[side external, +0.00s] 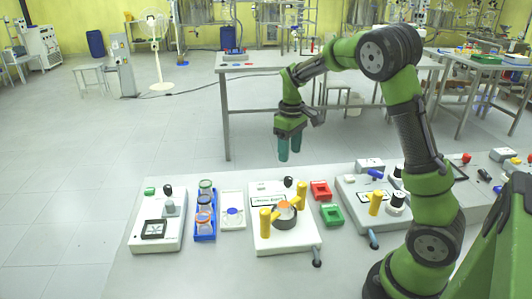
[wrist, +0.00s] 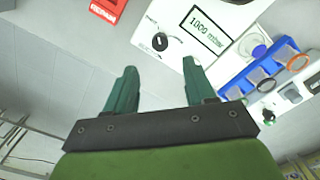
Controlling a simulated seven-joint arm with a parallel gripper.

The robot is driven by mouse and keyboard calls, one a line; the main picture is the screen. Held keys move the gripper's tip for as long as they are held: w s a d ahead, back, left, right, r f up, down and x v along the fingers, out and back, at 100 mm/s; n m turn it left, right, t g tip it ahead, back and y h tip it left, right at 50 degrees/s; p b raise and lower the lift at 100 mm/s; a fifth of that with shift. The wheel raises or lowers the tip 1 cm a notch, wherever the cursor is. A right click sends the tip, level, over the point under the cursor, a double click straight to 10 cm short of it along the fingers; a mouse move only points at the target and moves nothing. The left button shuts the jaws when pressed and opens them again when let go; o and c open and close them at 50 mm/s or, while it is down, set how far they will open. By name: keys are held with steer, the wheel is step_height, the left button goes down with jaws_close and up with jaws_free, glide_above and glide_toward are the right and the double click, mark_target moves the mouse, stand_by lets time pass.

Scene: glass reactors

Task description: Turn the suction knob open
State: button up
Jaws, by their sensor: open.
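The white vacuum unit (side external: 305,238) stands in the middle of the bench, with a display reading about 1000 mbar (wrist: 208,32). A small black knob (side external: 288,182) is at its far edge, and I take it as the suction knob. In the wrist view the black knob (wrist: 160,42) sits on the white panel beside the display, with small dial markings around it. My gripper (side external: 289,156) points down above and behind the unit, apart from the knob. In the wrist view its two green fingers (wrist: 159,66) are spread and empty, with the knob just beyond the fingertips.
Yellow posts (side external: 265,221) and an orange-rimmed vessel rise from the unit's near part. A blue vial rack (side external: 205,231) and another white instrument (side external: 147,236) stand left. The air around my gripper is clear.

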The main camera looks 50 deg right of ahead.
mark_target(288, 178)
step_height(288, 178, down, 9)
steer(key=shift+f, duration=0.1)
stand_by(0.3)
jaws_close()
